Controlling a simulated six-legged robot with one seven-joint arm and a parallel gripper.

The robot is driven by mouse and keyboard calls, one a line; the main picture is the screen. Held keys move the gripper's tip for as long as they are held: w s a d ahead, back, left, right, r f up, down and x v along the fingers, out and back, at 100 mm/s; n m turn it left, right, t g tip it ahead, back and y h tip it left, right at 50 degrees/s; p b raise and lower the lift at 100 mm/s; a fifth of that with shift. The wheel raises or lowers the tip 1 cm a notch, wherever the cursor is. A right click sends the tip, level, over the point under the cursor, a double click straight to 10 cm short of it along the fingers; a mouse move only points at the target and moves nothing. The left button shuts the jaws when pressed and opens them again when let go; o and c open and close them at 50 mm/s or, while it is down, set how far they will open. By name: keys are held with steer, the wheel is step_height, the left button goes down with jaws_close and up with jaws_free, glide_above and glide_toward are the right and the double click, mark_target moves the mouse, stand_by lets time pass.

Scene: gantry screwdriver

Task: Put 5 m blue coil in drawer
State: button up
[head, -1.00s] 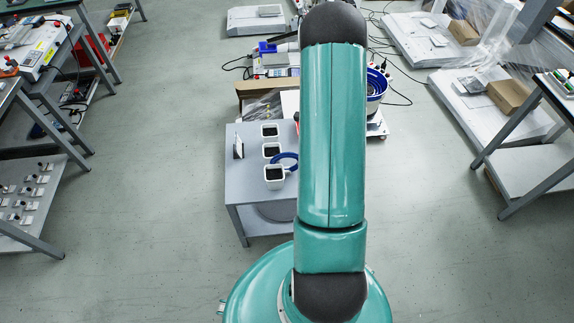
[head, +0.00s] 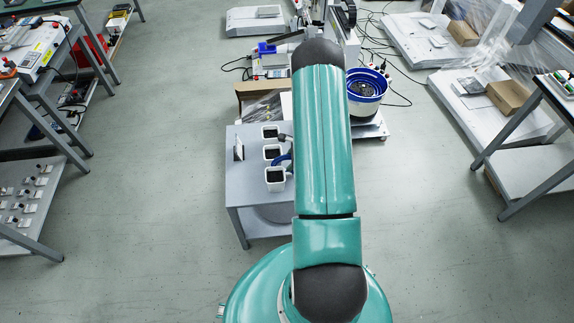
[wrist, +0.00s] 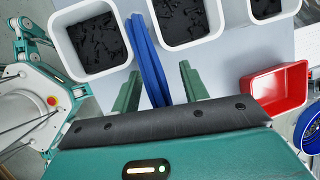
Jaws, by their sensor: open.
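The blue coil (wrist: 148,58) shows in the wrist view as an edge-on band of blue strands, beside the white bins. My gripper (wrist: 160,72) is open, with its two green fingers on either side of the coil's lower part. I cannot tell whether either finger touches it. In the head view a small part of the coil (head: 284,159) shows by the bins on the grey table (head: 245,190), and my arm hides the rest. The gripper is hidden behind my arm there. I cannot make out a drawer in either view.
White bins (wrist: 97,62) holding black parts stand close to the coil. A red open bin (wrist: 274,90) lies to the right in the wrist view. A blue-rimmed bowl (head: 367,85) stands beyond the table.

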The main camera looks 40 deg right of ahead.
jaws_close()
